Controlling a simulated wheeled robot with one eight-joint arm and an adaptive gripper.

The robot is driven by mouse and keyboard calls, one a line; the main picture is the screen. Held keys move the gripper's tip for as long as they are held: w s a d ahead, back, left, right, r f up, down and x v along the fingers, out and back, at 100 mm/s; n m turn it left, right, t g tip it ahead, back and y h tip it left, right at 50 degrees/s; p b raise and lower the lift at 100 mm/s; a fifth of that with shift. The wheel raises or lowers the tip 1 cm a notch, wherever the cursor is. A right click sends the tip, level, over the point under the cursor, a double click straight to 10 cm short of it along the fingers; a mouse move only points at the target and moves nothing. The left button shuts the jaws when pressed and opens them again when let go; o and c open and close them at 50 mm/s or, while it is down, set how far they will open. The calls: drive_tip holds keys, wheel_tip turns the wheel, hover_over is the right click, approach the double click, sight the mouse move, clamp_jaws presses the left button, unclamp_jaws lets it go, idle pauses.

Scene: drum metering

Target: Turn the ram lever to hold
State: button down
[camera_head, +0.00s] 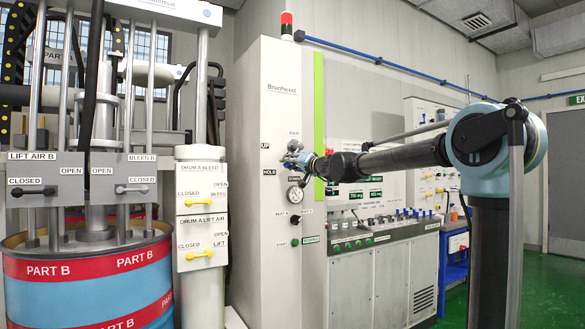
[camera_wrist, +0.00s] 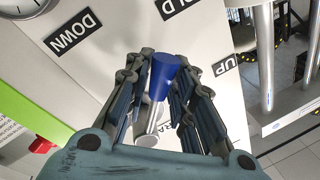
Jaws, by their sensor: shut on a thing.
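The ram lever has a blue knob (camera_wrist: 164,72) on a silver shaft (camera_wrist: 150,122). My gripper (camera_wrist: 160,88) is shut on it, with a dark finger on each side of the knob. In the wrist view the lever points toward the label ending in "LD", cut by the top edge. The UP label (camera_wrist: 222,65) lies to its right and the DOWN label (camera_wrist: 73,33) to its left. In the head view my gripper (camera_head: 300,160) is at the tall white cabinet, below the RAM label (camera_head: 293,134) and right of HOLD (camera_head: 269,172); it largely hides the lever.
A round gauge (camera_head: 295,194) and small knobs sit below the lever on the white cabinet (camera_head: 262,90). A green strip (camera_head: 319,110) runs down its edge. The Part B drum (camera_head: 85,275) and yellow-handled valves (camera_head: 200,255) stand left. Green floor (camera_head: 545,290) is open at right.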

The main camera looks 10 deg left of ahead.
drive_tip(key=shift+r+m, duration=0.15)
drive_tip(key=shift+m, duration=0.25)
drive_tip(key=c, duration=1.3)
unclamp_jaws()
drive_tip(key=shift+c, duration=0.2)
drive_tip(key=shift+s, duration=0.1)
drive_tip(key=v, duration=1.2)
